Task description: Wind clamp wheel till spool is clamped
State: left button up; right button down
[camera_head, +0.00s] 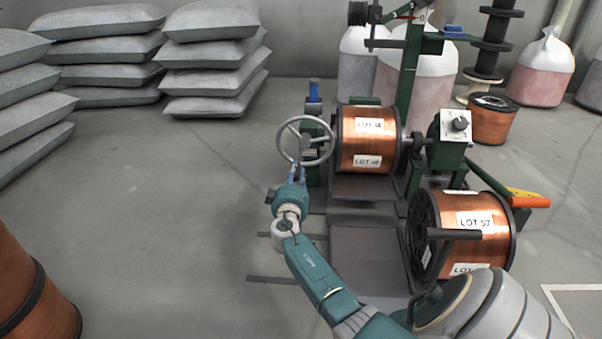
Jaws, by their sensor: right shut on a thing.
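The clamp wheel (281,143) is a grey spoked handwheel on the left side of the green winding stand. A copper spool (366,143) with white lot labels sits in the stand, just right of the wheel, between the wheel side and the right-hand bearing. My right gripper (297,170) reaches up from below and is shut on the lower rim of the wheel. The fingers are small in view and partly cover the rim. Whether the spool is held tight cannot be seen. My left gripper is not in view.
A second copper spool (457,222) labelled LOT 57 stands front right, beside my right arm. An orange handle (529,201) juts out to the right. Grey sacks (213,60) are stacked at the back left. The floor left of the stand is clear.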

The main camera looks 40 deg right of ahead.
jog(key=shift+w+a+m, duration=0.4)
jog(key=c, duration=1.6)
grip_release()
jog(key=shift+w+a, duration=0.1)
jog(key=shift+w, duration=0.05)
jog(key=shift+o, duration=0.2)
jog(key=shift+r, duration=0.2)
notch_tip(320, 180, up, 10)
jog(key=shift+f, duration=0.15)
